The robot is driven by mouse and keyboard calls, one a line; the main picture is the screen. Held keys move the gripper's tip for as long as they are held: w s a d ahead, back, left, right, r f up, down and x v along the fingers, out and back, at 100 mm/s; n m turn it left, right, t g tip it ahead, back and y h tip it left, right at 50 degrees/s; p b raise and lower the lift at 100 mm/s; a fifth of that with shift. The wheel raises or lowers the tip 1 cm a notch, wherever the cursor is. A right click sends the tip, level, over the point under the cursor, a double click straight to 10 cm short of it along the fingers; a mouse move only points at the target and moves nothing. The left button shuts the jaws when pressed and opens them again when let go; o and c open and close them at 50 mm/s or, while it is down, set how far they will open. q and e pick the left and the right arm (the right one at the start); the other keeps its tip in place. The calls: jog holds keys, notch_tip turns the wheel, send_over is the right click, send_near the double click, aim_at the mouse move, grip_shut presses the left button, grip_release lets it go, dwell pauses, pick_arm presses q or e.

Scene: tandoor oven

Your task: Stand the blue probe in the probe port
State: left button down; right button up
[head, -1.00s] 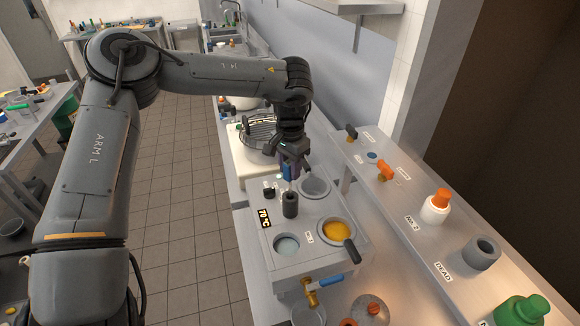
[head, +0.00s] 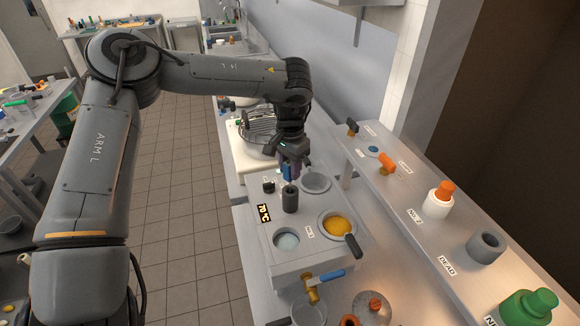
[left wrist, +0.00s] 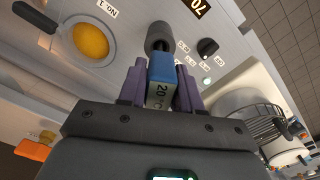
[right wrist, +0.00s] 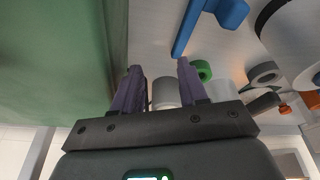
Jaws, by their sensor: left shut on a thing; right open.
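My left gripper (head: 289,166) is shut on the blue probe (head: 287,173), which shows at the fingertips above the bath unit. In the left wrist view the blue probe (left wrist: 162,69) sits between the purple fingers, its side marked "20". The dark upright cylinder (head: 290,199) on the unit, apparently the probe port, stands just in front of the probe. In the left wrist view this cylinder (left wrist: 158,38) lies right beyond the probe's end; I cannot tell whether they touch. My right gripper (right wrist: 161,72) is open and empty; it shows only in its own wrist view.
The bath unit (head: 300,262) has a pale blue well (head: 287,239), a yellow well (head: 338,225), an empty well (head: 315,183) and a black knob (head: 268,187). A blue-handled tap (head: 326,279) is at its front. A shelf on the right holds a white bottle (head: 436,207) and a grey ring (head: 487,247).

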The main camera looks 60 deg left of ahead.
pick_arm(q)
jog(key=shift+f+b, duration=1.45)
jog(key=shift+f, duration=0.4)
pick_arm(e)
jog(key=shift+f, duration=1.55)
pick_arm(q)
jog(key=shift+f+b, duration=0.55)
jog(key=shift+f, duration=0.1)
grip_release()
jog(key=shift+r, duration=0.1)
jog(key=shift+r+p, duration=0.95)
jog(key=shift+r, duration=0.45)
pick_arm(e)
jog(key=shift+a+r, duration=0.1)
jog(key=shift+r, duration=0.2)
pick_arm(q)
jog(key=shift+r+p, duration=1.9)
jog(key=shift+r, duration=1.2)
pick_arm(e)
notch_tip(320, 180, up, 4)
jog(key=shift+r, duration=0.1)
pick_arm(q)
jog(key=shift+s, duration=0.15)
